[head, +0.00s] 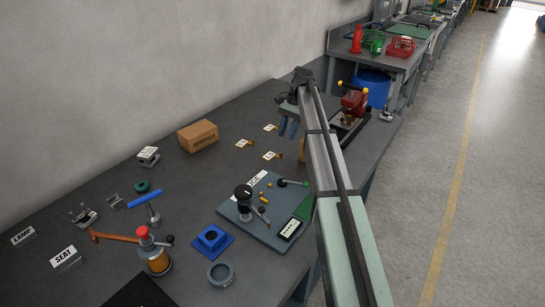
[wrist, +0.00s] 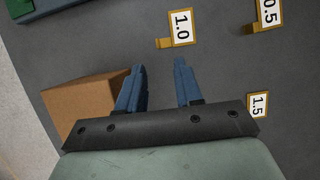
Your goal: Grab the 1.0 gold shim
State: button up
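The 1.0 gold shim (wrist: 165,43) is a small gold block at the edge of a white 1.0 tag (wrist: 181,27) in the wrist view. In the head view, the lowest of three tags appears to be this one, with its gold shim (head: 279,155) at its right end. My gripper (wrist: 159,66) is open and empty, its two blue fingers apart. The shim shows just beyond the fingertips, between them in the picture; the height above it is unclear. In the head view my gripper (head: 288,128) hangs above the bench, right of the tags.
Gold shims tagged 0.5 (wrist: 251,29) and 1.5 (wrist: 262,111) lie nearby. A cardboard box (wrist: 88,103) is left of my fingers in the wrist view. Another cardboard box (head: 198,136) stands by the wall. A gauge plate (head: 248,228) and a red machine (head: 354,102) are farther off.

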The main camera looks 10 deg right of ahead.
aim_at(283, 156)
jog(key=shift+s+d+f, duration=0.1)
jog(key=shift+d+f, duration=0.05)
jog(key=shift+f, duration=0.1)
jog(key=shift+x, duration=3.5)
jog(key=shift+c, duration=0.2)
grip_shut()
